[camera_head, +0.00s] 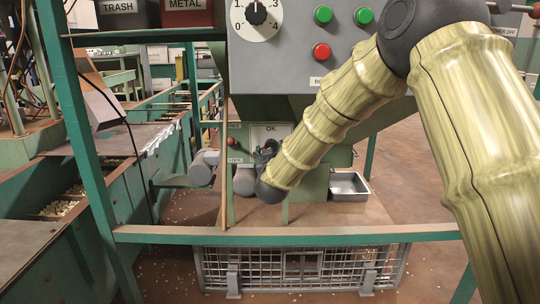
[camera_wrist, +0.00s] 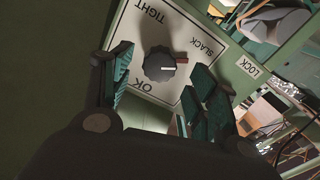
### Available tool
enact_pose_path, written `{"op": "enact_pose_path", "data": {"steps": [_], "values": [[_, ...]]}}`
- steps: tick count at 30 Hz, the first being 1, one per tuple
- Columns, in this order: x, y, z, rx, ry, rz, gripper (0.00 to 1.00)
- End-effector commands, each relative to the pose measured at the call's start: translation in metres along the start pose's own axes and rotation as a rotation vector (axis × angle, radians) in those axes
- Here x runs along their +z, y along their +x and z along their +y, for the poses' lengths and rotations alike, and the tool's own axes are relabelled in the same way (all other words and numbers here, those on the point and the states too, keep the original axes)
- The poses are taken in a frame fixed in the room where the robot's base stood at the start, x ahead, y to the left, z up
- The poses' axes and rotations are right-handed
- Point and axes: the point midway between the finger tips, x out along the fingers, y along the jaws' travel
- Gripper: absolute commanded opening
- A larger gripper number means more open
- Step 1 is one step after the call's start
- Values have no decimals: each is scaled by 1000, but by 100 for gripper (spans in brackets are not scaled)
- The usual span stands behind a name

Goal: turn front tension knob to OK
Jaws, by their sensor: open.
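The front tension knob (camera_wrist: 159,65) is dark and round, on a pale dial plate (camera_wrist: 140,45) marked TIGHT, SLACK and OK. In the wrist view its white mark points right, and a reddish-brown piece sits at its right edge by the SLACK side. It does not point at the OK label, which is below the knob in that view. My gripper (camera_wrist: 163,68) is open, with one finger on each side of the knob and visible gaps.
A LOCK label (camera_wrist: 249,66) and a red ball (camera_head: 232,142) are beside the plate. A green rail (camera_head: 290,235) crosses in front, above a wire cage (camera_head: 300,270). A metal tray (camera_head: 348,186) stands to the right. A wooden post (camera_head: 225,180) stands close left of my gripper.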

Motion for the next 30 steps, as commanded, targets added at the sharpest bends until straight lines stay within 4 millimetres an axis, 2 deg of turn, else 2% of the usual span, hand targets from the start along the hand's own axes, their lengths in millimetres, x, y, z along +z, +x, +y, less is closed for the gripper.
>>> {"op": "enact_pose_path", "data": {"steps": [3, 9, 20, 23, 28, 30], "values": [[4, 17, -1, 1, 0, 1, 59], [1, 33, 0, 1, 1, 1, 59], [0, 38, 0, -1, -1, -1, 59], [0, 37, 0, -1, 0, -1, 45], [0, 37, 0, -1, 0, -1, 14], [-2, 37, -7, -2, -1, 0, 14]]}}
